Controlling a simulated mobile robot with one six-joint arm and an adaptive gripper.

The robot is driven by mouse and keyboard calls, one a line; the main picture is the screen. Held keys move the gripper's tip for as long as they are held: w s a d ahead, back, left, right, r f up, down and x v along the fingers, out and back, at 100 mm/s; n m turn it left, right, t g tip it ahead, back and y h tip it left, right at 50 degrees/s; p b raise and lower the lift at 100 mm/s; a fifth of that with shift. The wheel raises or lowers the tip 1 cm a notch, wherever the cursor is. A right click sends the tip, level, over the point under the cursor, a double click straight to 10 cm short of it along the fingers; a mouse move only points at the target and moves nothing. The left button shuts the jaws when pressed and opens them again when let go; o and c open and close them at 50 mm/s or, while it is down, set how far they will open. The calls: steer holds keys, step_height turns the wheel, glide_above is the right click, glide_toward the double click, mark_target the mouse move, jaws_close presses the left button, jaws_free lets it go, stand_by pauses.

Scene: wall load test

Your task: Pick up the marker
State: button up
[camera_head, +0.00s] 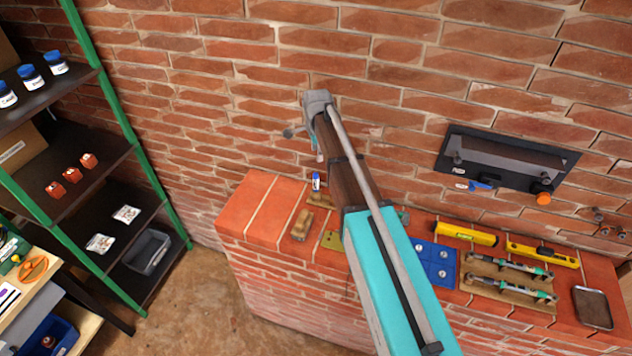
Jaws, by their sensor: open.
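A small upright white-and-blue item (316,181) stands on the brick ledge, near its back by the wall. It looks like the marker, but it is too small to be sure. My gripper (319,156) is beside my arm, just above this item in the picture, and is mostly hidden by the arm. It is open, with nothing seen in it. I cannot tell how far apart the gripper and the item are in depth.
On the brick ledge (256,202) are a wooden-handled brush (302,225), a blue tray (436,265), yellow levels (466,234), a board with torque-wrench-like tools (510,278) and a metal tray (592,307). A black panel (507,160) is on the wall. Green-framed shelves (118,120) stand left.

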mark_target(316, 181)
stand_by(0.4)
step_height(316, 181, down, 9)
steer(key=b, duration=0.8)
steer(key=shift+a+r+b, duration=0.1)
steer(key=shift+r+b, duration=0.1)
steer(key=shift+b, duration=0.15)
steer(key=shift+f, duration=0.1)
steer(key=shift+s+a+f+b, duration=0.1)
steer(key=shift+s+f+b, duration=0.05)
steer(key=shift+f+b, duration=2.45)
steer(key=shift+r, duration=0.15)
jaws_close()
